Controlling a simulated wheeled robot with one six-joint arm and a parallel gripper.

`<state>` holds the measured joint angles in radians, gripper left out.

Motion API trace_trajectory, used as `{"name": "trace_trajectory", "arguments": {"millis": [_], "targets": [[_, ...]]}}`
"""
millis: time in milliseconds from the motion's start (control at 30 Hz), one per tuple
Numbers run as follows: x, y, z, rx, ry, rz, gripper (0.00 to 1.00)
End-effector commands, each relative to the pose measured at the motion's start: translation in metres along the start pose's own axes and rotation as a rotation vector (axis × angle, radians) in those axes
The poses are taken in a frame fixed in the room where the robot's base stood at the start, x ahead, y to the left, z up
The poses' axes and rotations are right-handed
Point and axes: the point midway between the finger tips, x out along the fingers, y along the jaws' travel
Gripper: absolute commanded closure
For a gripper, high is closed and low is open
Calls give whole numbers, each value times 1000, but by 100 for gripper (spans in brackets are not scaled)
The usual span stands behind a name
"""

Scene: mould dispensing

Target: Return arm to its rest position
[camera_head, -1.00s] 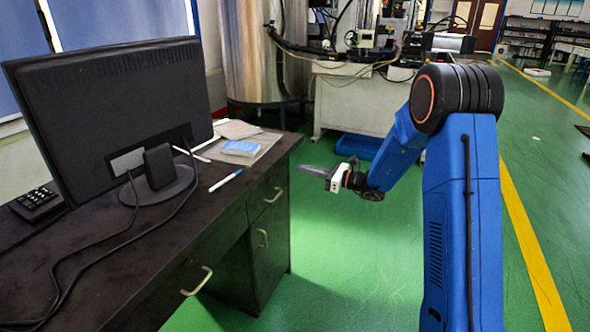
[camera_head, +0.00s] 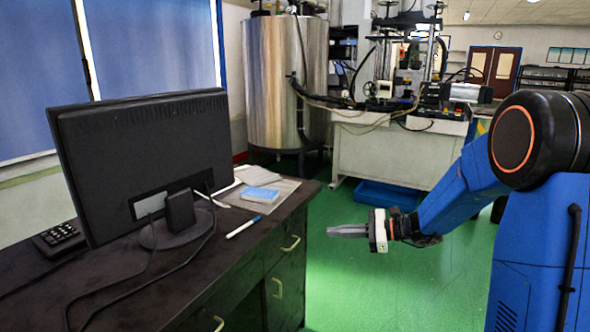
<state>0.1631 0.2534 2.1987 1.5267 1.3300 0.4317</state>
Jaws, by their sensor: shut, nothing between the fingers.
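My blue arm (camera_head: 465,195) comes in from the right side of the head view, with its black and orange joint at the upper right. My gripper (camera_head: 345,231) points left, held out over the green floor to the right of the desk. Its fingers are together and empty. It stands apart from the desk, and nothing touches it.
A dark desk (camera_head: 240,262) fills the lower left. It bears a monitor (camera_head: 150,150), a phone (camera_head: 58,237), a pen (camera_head: 243,227) and a blue packet (camera_head: 259,194). A metal tank (camera_head: 275,80), a white machine bench (camera_head: 390,155) and a blue tray (camera_head: 385,196) stand behind. Green floor is clear between.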

Motion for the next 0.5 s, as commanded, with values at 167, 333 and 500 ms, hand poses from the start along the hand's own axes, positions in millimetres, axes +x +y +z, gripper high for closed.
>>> {"name": "trace_trajectory", "arguments": {"millis": [167, 333, 500], "targets": [[-8, 55, 30, -173, 95, 127, 100], [-23, 105, 47, -340, 191, 243, 100], [-43, 151, 57, -510, 287, 357, 100]]}}
